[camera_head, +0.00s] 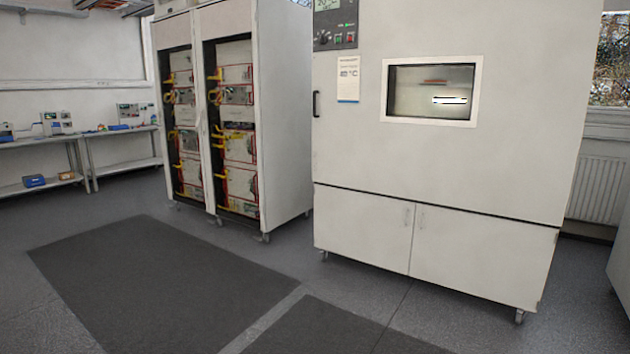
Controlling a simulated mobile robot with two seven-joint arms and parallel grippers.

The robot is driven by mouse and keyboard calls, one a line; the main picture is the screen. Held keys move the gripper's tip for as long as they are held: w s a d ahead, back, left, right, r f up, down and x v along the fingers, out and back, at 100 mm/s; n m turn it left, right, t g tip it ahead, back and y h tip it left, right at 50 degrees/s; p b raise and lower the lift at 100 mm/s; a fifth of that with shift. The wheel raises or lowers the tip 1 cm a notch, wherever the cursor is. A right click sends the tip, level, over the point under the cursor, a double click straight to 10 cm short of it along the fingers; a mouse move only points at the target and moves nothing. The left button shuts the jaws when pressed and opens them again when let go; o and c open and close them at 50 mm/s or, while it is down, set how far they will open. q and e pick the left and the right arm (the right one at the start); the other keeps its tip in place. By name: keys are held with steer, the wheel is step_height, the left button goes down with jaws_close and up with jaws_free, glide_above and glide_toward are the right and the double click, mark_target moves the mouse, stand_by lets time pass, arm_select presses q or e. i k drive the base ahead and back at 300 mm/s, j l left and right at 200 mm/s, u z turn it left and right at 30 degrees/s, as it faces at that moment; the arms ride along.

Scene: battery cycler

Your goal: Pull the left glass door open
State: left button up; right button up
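A tall white battery cycler cabinet (283,110) stands left of centre, a few steps away. Its front has two tall dark-framed bays side by side. The left glass door (184,125) covers or frames the left bay, and the right glass door (232,125) the right bay. Red-edged instrument modules and yellow handles or cables show inside both. The left door looks flush with the front, but I cannot clearly tell glass from opening. A door handle is too small to make out surely. Neither of my grippers is in view.
A large white climate chamber (345,150) with a small window stands to the right of the cabinet. Dark mats (160,285) lie on the clear floor in front. Benches (125,165) with small instruments line the left wall. A radiator (598,190) is at the far right.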

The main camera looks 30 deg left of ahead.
mark_target(178, 30)
steer(key=i+j+u, duration=0.25)
steer(key=j+u, duration=0.15)
steer(key=j, duration=0.15)
steer(key=i+j+u, duration=0.65)
steer(key=j+u, duration=0.15)
steer(key=i+j+u, duration=0.3)
steer(key=i, duration=0.2)
steer(key=i+j+u, duration=0.3)
steer(key=i, duration=0.25)
steer(key=i+u, duration=0.3)
steer(key=i, duration=6.75)
